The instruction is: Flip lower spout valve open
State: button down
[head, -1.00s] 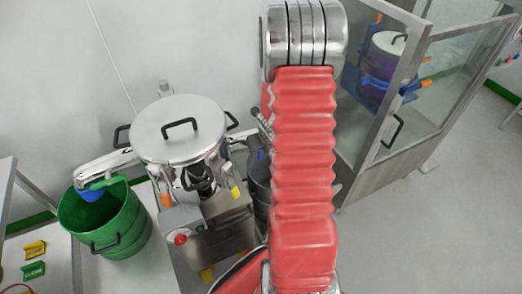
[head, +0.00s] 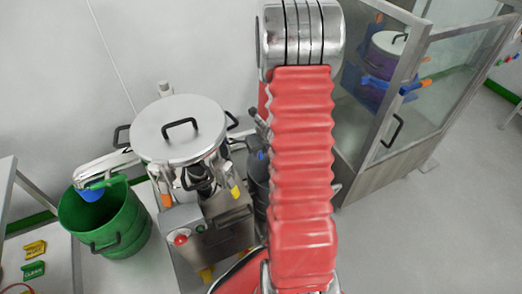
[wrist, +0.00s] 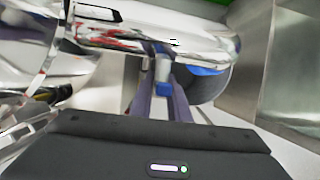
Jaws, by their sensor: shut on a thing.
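A steel lidded vessel (head: 180,130) stands left of my red arm in the head view. In the wrist view, a shiny spout pipe (wrist: 180,38) crosses the upper part. A short grey lever with a blue end (wrist: 162,87), which looks like the valve handle, hangs below the pipe. My gripper (wrist: 161,80) is shut on this lever, with a finger on either side. The inside of the valve does not show, and my arm hides the gripper in the head view.
A green bucket (head: 105,220) stands at left under another spout. A dark drum (head: 257,184) is close beside the machine; a dark round container (wrist: 207,84) also shows behind the lever. A glazed cabinet (head: 400,100) is at right. The right floor is clear.

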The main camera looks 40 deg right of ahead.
jog(key=shift+s+f+h, duration=0.1)
jog(key=shift+s+h, duration=0.1)
jog(key=shift+h, duration=0.2)
jog(key=shift+w+d, duration=0.1)
jog(key=shift+w, duration=0.1)
jog(key=c, duration=1.7)
grip_release()
jog(key=shift+r, duration=0.35)
jog(key=shift+s+a+r, duration=0.1)
jog(key=shift+a+r, duration=0.1)
jog(key=shift+r, duration=0.2)
jog(key=shift+v, duration=6.2)
jog(key=shift+a, duration=0.15)
